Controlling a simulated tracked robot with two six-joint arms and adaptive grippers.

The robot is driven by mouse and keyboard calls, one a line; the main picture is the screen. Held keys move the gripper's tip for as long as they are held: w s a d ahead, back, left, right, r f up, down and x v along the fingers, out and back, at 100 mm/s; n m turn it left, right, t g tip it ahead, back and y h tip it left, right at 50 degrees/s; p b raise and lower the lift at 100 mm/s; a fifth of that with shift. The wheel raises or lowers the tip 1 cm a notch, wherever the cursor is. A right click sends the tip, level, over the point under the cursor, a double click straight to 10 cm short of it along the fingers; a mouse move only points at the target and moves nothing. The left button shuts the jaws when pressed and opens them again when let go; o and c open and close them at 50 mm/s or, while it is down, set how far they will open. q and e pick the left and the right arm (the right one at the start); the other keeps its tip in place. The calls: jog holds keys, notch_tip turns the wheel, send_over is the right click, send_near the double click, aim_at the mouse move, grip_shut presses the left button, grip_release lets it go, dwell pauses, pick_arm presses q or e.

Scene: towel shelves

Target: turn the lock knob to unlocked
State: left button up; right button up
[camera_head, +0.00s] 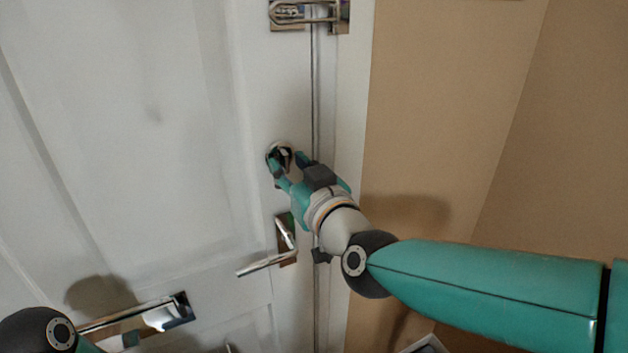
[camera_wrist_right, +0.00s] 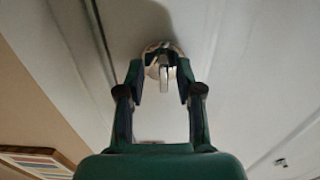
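The lock knob (camera_head: 281,151) is a small metal thumb-turn on a round plate near the door's edge, above the lever handle. In the right wrist view the knob (camera_wrist_right: 164,78) shows as a narrow bright piece, close to in line with the fingers. My right gripper (camera_head: 288,161) is at the knob with its fingers apart. In the wrist view the right gripper (camera_wrist_right: 160,74) has one fingertip on each side of the knob, with visible gaps. My left gripper is not in view; only part of my left arm shows at bottom left in the head view.
The white door (camera_head: 150,120) fills the left. A metal lever handle (camera_head: 268,263) sits below the knob, a metal latch (camera_head: 305,12) above, and a metal mail slot (camera_head: 150,317) lower left. A tan wall (camera_head: 450,110) stands right of the frame.

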jog(key=v, duration=1.1)
jog(key=w+d+f+m+g+h, duration=0.1)
jog(key=d+f+g, duration=0.15)
jog(key=f, duration=0.85)
jog(key=w+d+f+g+h, duration=0.2)
jog(key=d+f, duration=0.1)
jog(key=f, duration=0.7)
jog(key=w+d+f+m+g+h, duration=0.1)
jog(key=d+f+g, duration=0.15)
jog(key=f, duration=0.85)
jog(key=s+d+f+m+g, duration=0.1)
jog(key=s+f+g, duration=0.1)
jog(key=s+f, duration=0.45)
jog(key=s+f+g, duration=0.3)
jog(key=f, duration=0.6)
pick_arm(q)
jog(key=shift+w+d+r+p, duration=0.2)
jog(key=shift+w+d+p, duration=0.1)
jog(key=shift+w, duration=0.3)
pick_arm(e)
jog(key=s+a+f+m+g, duration=0.1)
jog(key=s+f+m+g, duration=0.1)
jog(key=s, duration=0.4)
jog(key=s+a+f+m+g+y, duration=0.1)
jog(key=s+f+g, duration=0.1)
jog(key=s+f, duration=0.3)
jog(key=shift+s+a+f+m, duration=0.35)
jog(key=shift+s+m, duration=0.05)
jog(key=shift+s, duration=0.6)
